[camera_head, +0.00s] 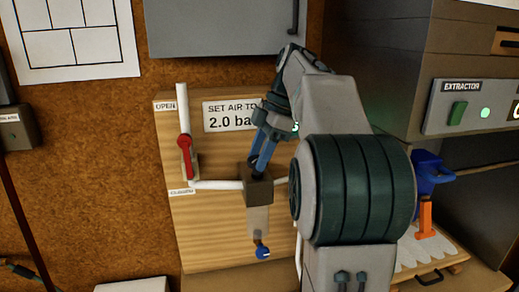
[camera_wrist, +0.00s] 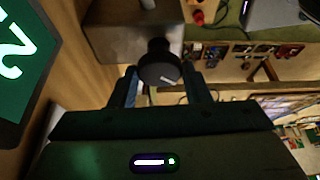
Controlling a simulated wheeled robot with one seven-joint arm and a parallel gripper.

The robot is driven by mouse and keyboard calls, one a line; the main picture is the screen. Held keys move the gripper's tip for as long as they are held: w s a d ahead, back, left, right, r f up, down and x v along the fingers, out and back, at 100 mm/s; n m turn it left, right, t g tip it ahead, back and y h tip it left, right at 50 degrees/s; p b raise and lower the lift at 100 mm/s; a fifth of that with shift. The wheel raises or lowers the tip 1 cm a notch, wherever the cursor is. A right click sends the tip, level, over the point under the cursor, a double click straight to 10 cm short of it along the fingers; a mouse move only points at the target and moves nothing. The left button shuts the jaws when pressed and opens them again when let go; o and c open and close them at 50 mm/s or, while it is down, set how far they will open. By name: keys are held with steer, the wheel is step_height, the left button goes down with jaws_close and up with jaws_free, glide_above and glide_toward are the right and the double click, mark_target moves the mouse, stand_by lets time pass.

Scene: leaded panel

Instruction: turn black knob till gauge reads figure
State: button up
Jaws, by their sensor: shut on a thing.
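In the head view my gripper (camera_head: 258,162) comes down onto the top of the block (camera_head: 258,190) and hides the knob. A green display with white figures (camera_wrist: 18,50), probably the gauge, is cut off at the left of the wrist view; a "2" shows, the rest is out of frame. A sign (camera_head: 225,115) reads "SET AIR TO 2.0 ba", partly covered by my arm.
A red lever (camera_head: 186,148) stands upright left of the block, on a white pipe (camera_head: 215,185). A bowl with a blue tip (camera_head: 262,252) hangs below the block. A grey cabinet (camera_head: 220,25) is above. The extractor panel (camera_head: 475,105) and a blue tool (camera_head: 430,172) are at right.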

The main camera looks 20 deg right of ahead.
steer(key=shift+n, duration=0.4)
steer(key=o, duration=1)
steer(key=shift+c, duration=0.2)
steer(key=shift+m, duration=0.3)
